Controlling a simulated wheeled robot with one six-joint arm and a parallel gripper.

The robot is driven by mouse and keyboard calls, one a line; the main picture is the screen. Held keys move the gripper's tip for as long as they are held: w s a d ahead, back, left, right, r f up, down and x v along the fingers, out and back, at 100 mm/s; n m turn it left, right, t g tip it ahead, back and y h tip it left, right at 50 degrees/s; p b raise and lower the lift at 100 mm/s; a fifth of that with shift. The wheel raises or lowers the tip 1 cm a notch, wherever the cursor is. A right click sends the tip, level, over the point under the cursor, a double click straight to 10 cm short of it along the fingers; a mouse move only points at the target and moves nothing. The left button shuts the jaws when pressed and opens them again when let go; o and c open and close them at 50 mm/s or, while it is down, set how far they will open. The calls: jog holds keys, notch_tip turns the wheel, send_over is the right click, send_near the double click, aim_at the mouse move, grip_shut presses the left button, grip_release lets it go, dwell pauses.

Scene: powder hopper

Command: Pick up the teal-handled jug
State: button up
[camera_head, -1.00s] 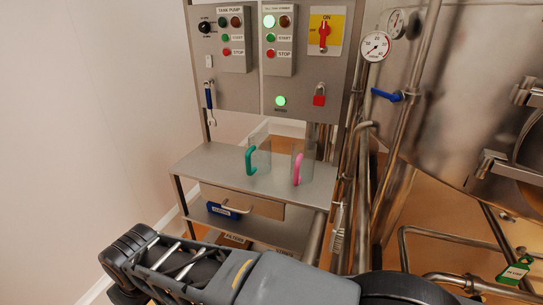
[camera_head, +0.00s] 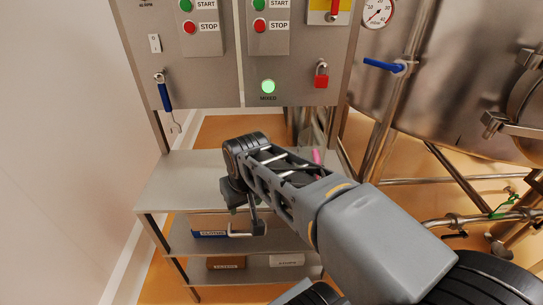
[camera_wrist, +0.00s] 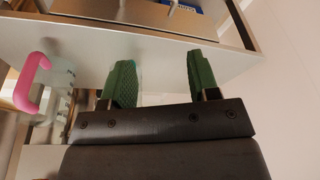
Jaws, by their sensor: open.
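My gripper (camera_wrist: 158,60) is open, with two green textured fingers set apart and nothing clearly held between them. In the wrist view the fingers show against the grey bench top (camera_wrist: 85,45). The teal-handled jug cannot be made out clearly in either current view. In the head view my arm covers the part of the bench (camera_head: 180,175) where it stood. The pink handle (camera_wrist: 32,83) of the other, clear jug shows left of my fingers in the wrist view, apart from them. A bit of that pink handle (camera_head: 317,157) shows behind my arm in the head view.
A control panel (camera_head: 215,80) with buttons and a red padlock (camera_head: 321,75) rises behind the bench. Pipes (camera_head: 385,130) and a steel tank (camera_head: 450,90) stand at the right. Lower shelves (camera_head: 180,237) hold boxes. The bench's left part is bare.

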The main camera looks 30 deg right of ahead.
jog(key=w+d+r+m+g+p, duration=0.35)
jog(key=w+d+r, duration=0.55)
jog(key=w, duration=0.4)
jog(key=shift+m+t, duration=0.25)
jog(key=shift+t, duration=0.1)
jog(key=f, duration=0.7)
jog(key=shift+d, duration=0.4)
jog(key=shift+a+f+p, duration=0.15)
jog(key=shift+f+p, duration=0.4)
jog(key=shift+f, duration=2.65)
jog(key=shift+c, duration=0.4)
jog(key=shift+w, duration=0.1)
grip_shut()
